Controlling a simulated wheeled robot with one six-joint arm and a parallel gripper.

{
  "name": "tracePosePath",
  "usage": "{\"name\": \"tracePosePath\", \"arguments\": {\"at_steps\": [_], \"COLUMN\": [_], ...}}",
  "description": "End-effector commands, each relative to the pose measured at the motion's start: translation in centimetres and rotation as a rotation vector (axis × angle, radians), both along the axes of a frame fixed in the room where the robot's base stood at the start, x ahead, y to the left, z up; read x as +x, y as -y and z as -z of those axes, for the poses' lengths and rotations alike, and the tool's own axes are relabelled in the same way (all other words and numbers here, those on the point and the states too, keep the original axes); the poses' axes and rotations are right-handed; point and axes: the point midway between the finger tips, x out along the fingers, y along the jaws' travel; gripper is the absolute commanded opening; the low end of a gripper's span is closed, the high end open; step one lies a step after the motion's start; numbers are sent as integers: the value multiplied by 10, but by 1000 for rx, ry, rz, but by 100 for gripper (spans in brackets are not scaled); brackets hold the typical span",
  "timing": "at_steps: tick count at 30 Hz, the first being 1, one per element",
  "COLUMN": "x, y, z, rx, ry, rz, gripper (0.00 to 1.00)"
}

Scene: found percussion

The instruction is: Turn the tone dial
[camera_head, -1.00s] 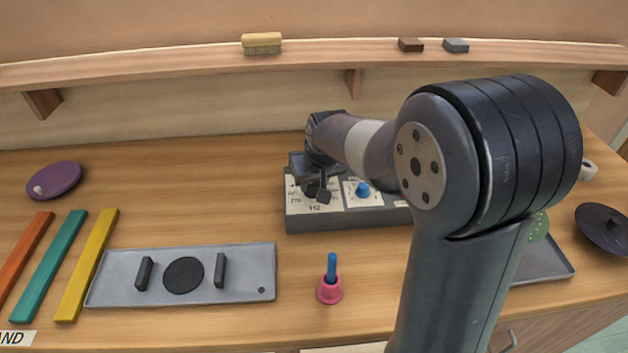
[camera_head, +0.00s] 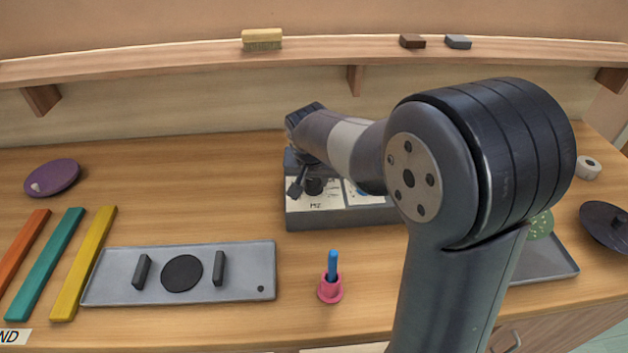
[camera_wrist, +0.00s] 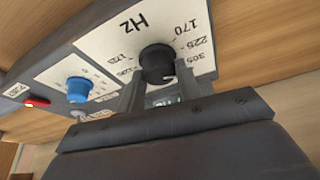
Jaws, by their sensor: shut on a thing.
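The tone dial is a black round knob (camera_wrist: 156,62) on a white panel marked "Hz", with 170, 225 and 305 beside it in the wrist view. It sits on a grey box (camera_head: 345,218) near the back of the bench. My gripper (camera_wrist: 160,82) is shut on the dial, with one finger at each side of it. In the head view my gripper (camera_head: 302,184) is over the left end of the box, and my arm hides part of the box. The dial's exact pointer setting is hard to read.
A blue knob (camera_wrist: 79,88) and a red switch or light (camera_wrist: 37,102) are on the same box. A shelf (camera_head: 200,64) runs above the bench.

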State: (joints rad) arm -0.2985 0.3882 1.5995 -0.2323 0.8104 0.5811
Motion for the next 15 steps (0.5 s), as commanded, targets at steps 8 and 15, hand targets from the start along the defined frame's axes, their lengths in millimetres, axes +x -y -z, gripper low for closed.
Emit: {"name": "tracePosePath", "arguments": {"at_steps": [8, 15], "x": [0, 0], "y": [-1, -1], "z": [0, 0], "rx": [1, 0], "ry": [1, 1], "rz": [92, 108], "gripper": [11, 11]}}
